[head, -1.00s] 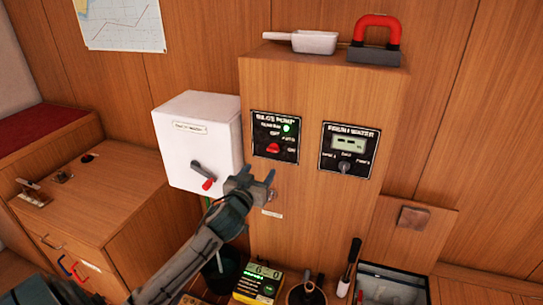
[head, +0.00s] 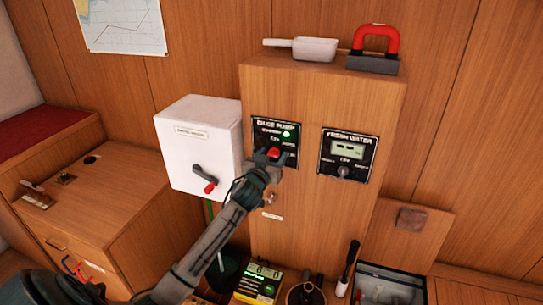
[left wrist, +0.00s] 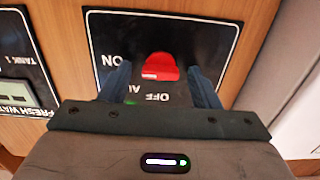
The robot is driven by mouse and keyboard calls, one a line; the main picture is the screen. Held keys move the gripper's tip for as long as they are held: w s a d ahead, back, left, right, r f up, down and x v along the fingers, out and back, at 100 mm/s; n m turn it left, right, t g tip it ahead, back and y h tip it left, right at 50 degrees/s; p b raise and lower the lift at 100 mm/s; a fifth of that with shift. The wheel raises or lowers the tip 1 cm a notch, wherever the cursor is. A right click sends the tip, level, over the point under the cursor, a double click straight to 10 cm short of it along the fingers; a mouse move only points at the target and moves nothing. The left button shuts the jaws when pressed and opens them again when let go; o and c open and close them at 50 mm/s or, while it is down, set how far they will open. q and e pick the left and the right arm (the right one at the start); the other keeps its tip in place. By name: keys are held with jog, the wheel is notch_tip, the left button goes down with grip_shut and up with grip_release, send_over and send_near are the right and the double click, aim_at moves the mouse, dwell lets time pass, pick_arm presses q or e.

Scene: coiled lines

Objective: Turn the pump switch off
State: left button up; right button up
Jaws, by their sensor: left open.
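The bilge pump panel (head: 287,134) is a black plate on the front of the wooden cabinet, with a lit green lamp (head: 287,134) at its upper right. Its red switch knob (head: 273,153) sits low on the plate. My left gripper (head: 272,161) is open at the panel, its fingertips close around the knob. In the left wrist view the red knob (left wrist: 160,67) lies between the two spread fingers (left wrist: 160,85), with a gap on each side. The labels ON and OFF show upside down there. My right gripper is not in view.
The fresh water panel (head: 348,156) with its own knob is to the right. A white box (head: 200,145) with a red-tipped lever (head: 208,181) is close on the left. A scoop (head: 305,49) and a red-handled block (head: 374,50) lie on top of the cabinet.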

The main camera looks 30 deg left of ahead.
pick_arm(q)
jog(key=c, duration=1)
